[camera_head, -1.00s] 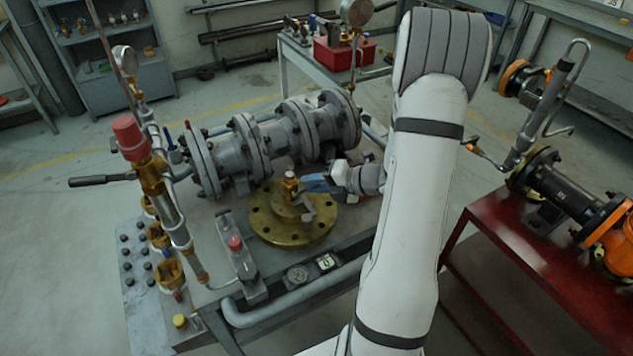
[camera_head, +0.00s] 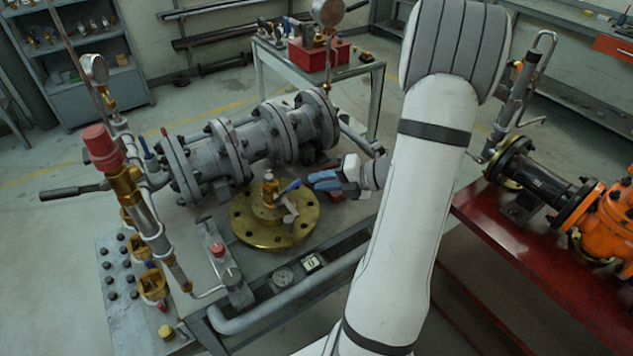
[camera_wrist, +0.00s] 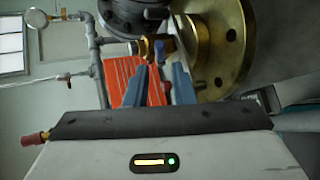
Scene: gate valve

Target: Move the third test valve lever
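A small brass valve (camera_head: 269,190) stands on the round brass flange (camera_head: 243,228) on the grey bench. Its short blue lever (camera_head: 289,187) points to the right, toward my gripper. My gripper (camera_head: 316,181), with blue fingers, is just right of the lever, with a small gap between them. In the wrist view, the two fingers of my gripper (camera_wrist: 158,78) are apart with nothing seen held between them. The brass valve (camera_wrist: 153,47) and part of its blue lever (camera_wrist: 166,46) show just beyond the fingertips. I cannot tell which valve is counted third.
The grey flanged pipe valve (camera_head: 250,145) lies behind the brass flange. A red-capped valve assembly (camera_head: 128,185) stands at the left. A small red-topped block (camera_head: 222,270) sits in front. A red table (camera_head: 530,260) with orange equipment is at the right.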

